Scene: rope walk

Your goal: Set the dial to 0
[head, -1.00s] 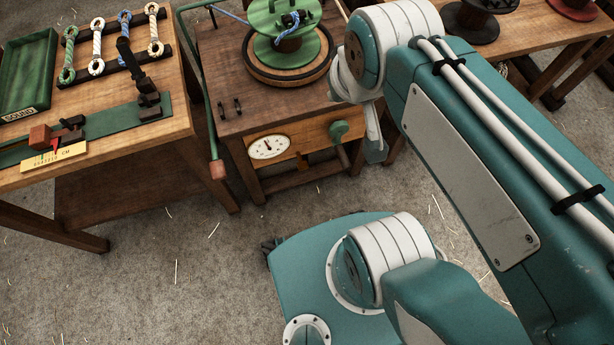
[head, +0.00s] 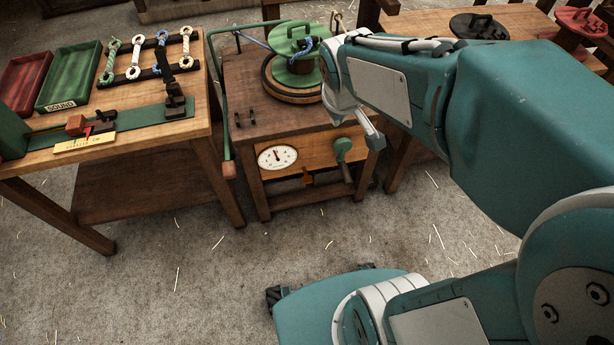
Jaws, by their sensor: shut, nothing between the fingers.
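A round white dial (head: 277,157) with dark marks and a dark needle is set in the wooden front panel of the middle bench. Its needle points roughly upward; the figures are too small to read. A green knob (head: 343,148) sits on the same panel, to the right of the dial. My arm reaches in from the right over the bench, and its wrist bends down at the bench's right front corner. My gripper (head: 374,138) shows only partly below the wrist, shut and empty, close to the right of the knob. I cannot tell whether it touches the knob.
A green reel (head: 294,72) with blue rope stands on the middle bench (head: 262,117). A green bar with a red end (head: 229,171) hangs at its left corner. The left bench holds trays, rope samples and a gauge with a yellow scale (head: 85,142).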

